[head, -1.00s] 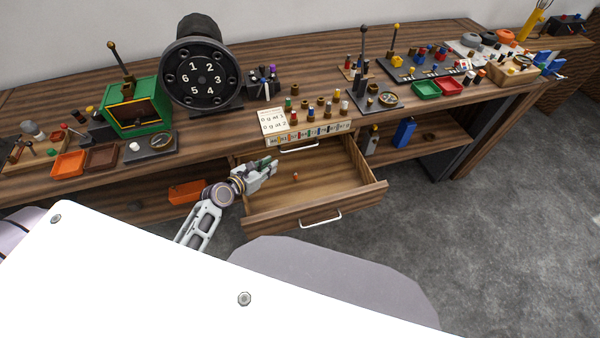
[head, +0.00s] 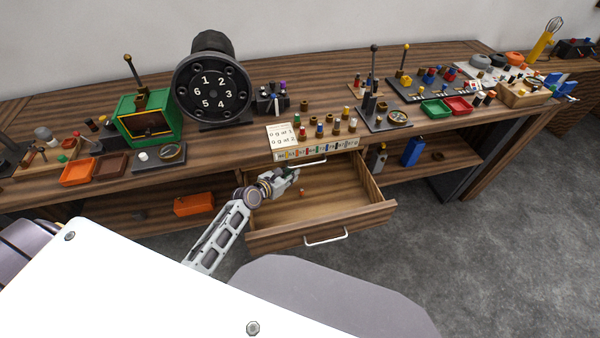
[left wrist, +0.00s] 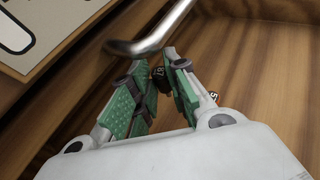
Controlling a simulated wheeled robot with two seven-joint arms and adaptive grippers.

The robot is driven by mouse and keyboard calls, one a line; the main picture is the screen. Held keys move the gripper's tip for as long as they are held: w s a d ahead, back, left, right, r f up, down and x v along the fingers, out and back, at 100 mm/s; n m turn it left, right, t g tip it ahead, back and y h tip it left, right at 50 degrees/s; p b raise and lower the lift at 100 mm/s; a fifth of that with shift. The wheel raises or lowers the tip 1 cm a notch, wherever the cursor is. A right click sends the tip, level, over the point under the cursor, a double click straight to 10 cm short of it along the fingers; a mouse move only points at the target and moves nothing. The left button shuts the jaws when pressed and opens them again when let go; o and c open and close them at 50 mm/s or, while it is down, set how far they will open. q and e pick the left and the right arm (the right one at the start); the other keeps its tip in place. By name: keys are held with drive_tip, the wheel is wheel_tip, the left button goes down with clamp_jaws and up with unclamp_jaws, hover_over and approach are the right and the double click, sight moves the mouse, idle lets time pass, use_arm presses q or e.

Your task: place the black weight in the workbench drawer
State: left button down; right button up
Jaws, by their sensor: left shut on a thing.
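The workbench drawer (head: 340,203) is pulled open in the head view. My left gripper (head: 290,177) is at the back left of the drawer, over its inside, near the bench front. In the left wrist view, the green-padded fingers of my left gripper (left wrist: 160,70) are closed around a small dark piece with a pale mark, the black weight (left wrist: 158,73). Most of the weight is hidden by the fingers, and it cannot be made out in the head view. My right gripper is not in view.
A small orange-brown piece (head: 301,193) lies in the drawer, which is otherwise bare. A metal handle (left wrist: 150,42) passes close to the fingertips in the left wrist view. Above stand a note card (head: 281,134) and several coloured pegs. An orange bin (head: 194,205) sits on the shelf at left.

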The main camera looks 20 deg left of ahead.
sight(300, 180)
use_arm(q)
drive_tip(key=shift+x, duration=1.4)
drive_tip(key=shift+f, duration=0.15)
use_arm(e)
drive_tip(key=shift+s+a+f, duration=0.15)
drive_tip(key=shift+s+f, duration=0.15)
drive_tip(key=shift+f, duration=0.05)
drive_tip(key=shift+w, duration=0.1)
use_arm(q)
drive_tip(key=shift+w+f, duration=0.1)
drive_tip(key=shift+w, duration=0.05)
drive_tip(key=shift+w+d+f+b, duration=0.2)
drive_tip(key=shift+w+f+b, duration=0.15)
drive_tip(key=shift+w, duration=0.25)
drive_tip(key=shift+w+d+f+b, duration=0.15)
drive_tip(key=shift+w+f+b, duration=0.15)
drive_tip(key=shift+w+f, duration=0.2)
drive_tip(key=shift+w+d+f, duration=0.1)
drive_tip(key=shift+w+f, duration=0.15)
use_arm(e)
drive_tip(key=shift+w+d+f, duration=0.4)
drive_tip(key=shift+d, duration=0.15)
